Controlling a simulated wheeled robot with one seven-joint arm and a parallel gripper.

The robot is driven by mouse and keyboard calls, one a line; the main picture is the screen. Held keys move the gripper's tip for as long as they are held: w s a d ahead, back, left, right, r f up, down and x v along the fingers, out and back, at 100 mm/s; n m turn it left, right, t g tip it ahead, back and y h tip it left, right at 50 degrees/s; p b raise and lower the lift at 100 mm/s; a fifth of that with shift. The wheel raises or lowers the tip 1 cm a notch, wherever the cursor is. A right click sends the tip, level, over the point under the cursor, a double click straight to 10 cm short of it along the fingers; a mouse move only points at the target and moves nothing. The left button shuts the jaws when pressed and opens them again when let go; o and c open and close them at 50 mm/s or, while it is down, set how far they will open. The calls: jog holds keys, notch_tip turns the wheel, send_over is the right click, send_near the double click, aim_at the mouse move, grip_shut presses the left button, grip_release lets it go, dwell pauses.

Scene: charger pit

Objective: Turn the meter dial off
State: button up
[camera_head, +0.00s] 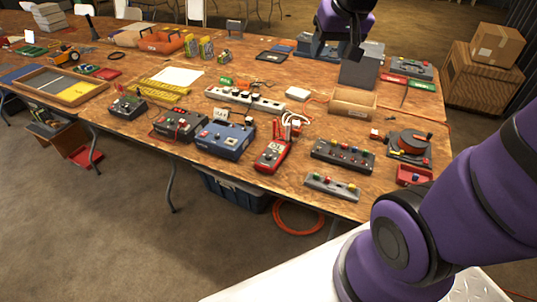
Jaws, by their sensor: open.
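A red handheld meter (272,154) lies near the front edge of the long wooden table, right of centre. Its dial is too small for me to tell where it points. White leads (291,123) and a red part stand just behind it. My gripper (355,48) hangs at the top of the view, high and well behind and right of the meter. It is open, and I see nothing between its fingers.
A blue box (224,140) stands left of the meter and a dark button panel (343,154) right of it. A power strip (244,98) lies behind. A grey box (360,68) and an open wooden box (352,103) stand near my gripper. My purple arm covers the right side.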

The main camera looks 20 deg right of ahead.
jog(key=s+a+r+n, duration=0.1)
jog(key=s+a+r, duration=0.2)
jog(key=s+a, duration=0.3)
jog(key=m+g, duration=0.5)
jog(key=m, duration=0.9)
send_over(268, 156)
notch_tip(268, 156, down, 38)
notch_tip(268, 156, down, 12)
jog(key=shift+w+d+r, duration=0.1)
jog(key=shift+d, duration=0.05)
jog(key=c, duration=0.9)
